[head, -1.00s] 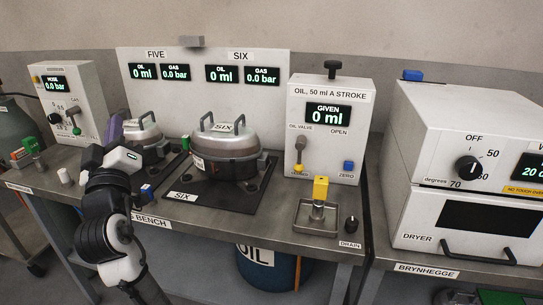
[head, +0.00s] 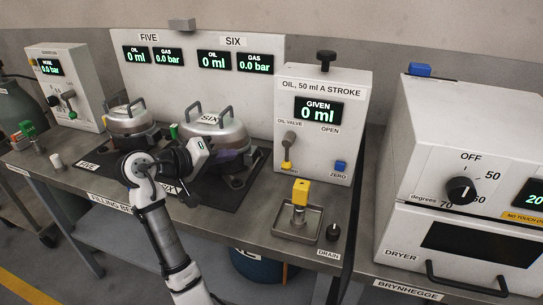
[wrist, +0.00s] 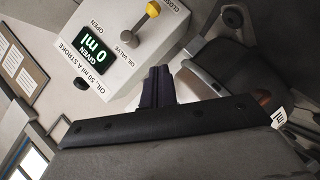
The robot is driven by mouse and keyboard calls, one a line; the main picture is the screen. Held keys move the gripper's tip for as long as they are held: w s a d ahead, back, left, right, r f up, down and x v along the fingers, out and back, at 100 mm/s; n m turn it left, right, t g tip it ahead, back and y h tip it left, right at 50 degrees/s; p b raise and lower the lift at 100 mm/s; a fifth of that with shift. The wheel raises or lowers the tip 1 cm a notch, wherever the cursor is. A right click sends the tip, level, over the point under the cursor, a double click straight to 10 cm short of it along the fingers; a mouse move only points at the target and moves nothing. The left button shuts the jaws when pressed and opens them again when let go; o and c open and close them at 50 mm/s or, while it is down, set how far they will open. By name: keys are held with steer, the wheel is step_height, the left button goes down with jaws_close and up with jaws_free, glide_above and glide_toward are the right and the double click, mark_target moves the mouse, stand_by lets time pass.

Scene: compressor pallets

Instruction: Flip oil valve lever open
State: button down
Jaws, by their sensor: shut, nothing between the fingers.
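The oil valve lever (head: 288,150) is on the front of the white oil box (head: 345,88). It hangs down from its grey pivot, with its yellow tip at the bottom by the lower label. The OPEN label is to the right of the pivot. The wrist view also shows the lever (wrist: 140,23), its yellow knob towards the CLOSED label. My gripper (wrist: 157,74) is shut and empty, its dark fingers together. It is apart from the lever, to its left in the head view, in front of the SIX compressor (head: 222,132). The box's display reads 0 ml.
A drain tray (head: 282,229) with a yellow-topped fitting stands below the oil box. The dryer (head: 455,185) is at right. The FIVE compressor (head: 122,120) is at left. The blue ZERO button (head: 340,167) is right of the lever.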

mark_target(288, 152)
steer(key=shift+s+d+f, duration=0.1)
steer(key=shift+d+f, duration=0.05)
steer(key=shift+d, duration=0.1)
steer(key=p+x, duration=0.1)
steer(key=x, duration=0.3)
steer(key=s+p+x, duration=0.1)
steer(key=x, duration=0.3)
steer(key=d+f+p+x, duration=0.1)
steer(key=x, duration=0.3)
steer(key=shift+s, duration=0.4)
steer(key=shift+d+f, duration=0.35)
steer(key=shift+d, duration=0.15)
